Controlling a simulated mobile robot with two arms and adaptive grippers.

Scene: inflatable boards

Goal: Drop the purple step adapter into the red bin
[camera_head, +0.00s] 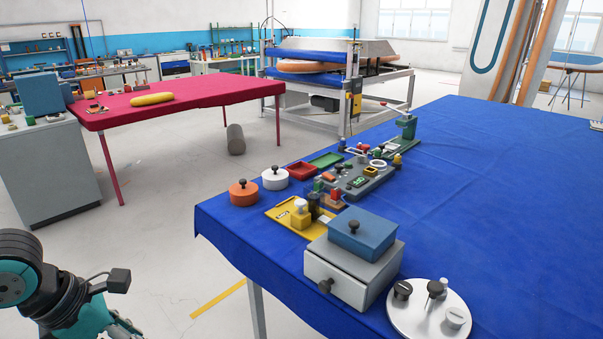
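A small red bin (302,172) sits on the blue-covered table, towards its left edge, with a green tray beside it. I cannot pick out a purple step adapter; the small parts on the table are too tiny to tell apart. My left gripper (124,329) is at the bottom left, over the floor and well away from the table. It is cut off by the lower picture edge, so its fingers do not show clearly. My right gripper is not in view.
The blue table (480,190) is clear on its right. A grey drawer box with a blue lidded box (362,234) and a round silver plate (428,315) stand at the near edge. Orange (243,193) and white (275,178) lidded pots are near the red bin. A red-covered table (200,95) stands behind.

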